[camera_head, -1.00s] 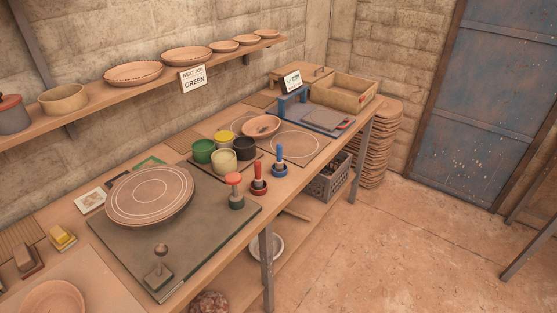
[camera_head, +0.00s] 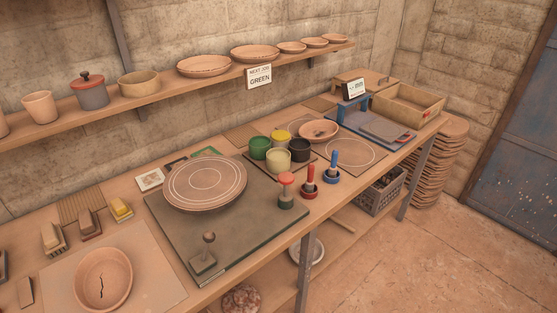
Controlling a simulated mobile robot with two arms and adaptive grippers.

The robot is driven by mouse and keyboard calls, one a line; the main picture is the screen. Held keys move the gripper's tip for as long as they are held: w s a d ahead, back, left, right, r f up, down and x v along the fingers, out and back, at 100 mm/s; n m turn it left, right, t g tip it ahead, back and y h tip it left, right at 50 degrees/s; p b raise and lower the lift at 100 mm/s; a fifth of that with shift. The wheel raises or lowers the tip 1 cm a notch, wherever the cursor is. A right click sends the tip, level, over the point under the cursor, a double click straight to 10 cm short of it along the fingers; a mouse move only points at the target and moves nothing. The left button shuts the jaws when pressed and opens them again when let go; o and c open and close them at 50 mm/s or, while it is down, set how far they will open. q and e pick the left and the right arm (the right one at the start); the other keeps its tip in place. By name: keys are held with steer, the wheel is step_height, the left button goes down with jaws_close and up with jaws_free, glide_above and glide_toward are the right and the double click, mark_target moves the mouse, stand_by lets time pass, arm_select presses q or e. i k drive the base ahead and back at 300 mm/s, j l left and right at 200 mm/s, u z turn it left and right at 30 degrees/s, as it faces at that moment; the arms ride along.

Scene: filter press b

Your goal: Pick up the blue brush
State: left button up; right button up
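A blue-handled brush (camera_head: 334,160) stands upright in a small dark blue holder (camera_head: 331,176) near the front edge of the workbench, right of centre. A similar red-handled brush (camera_head: 310,174) in a dark red holder stands just to its left. Left of that is a short green piece with a salmon-coloured top (camera_head: 286,190). Neither of my grippers shows in the head view, so I cannot see whether they are open or shut.
Paint pots (camera_head: 278,155) stand behind the brushes. A round plate (camera_head: 204,183) sits on a dark board to the left. A cracked bowl (camera_head: 103,279) is at the front left. A wooden box (camera_head: 407,104) stands at the far right. The floor in front is clear.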

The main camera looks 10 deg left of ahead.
mark_target(332, 169)
steer(key=i+u, duration=0.2)
steer(key=u, duration=0.2)
steer(key=i+l+u, duration=0.1)
steer(key=u, duration=0.25)
steer(key=i, duration=0.1)
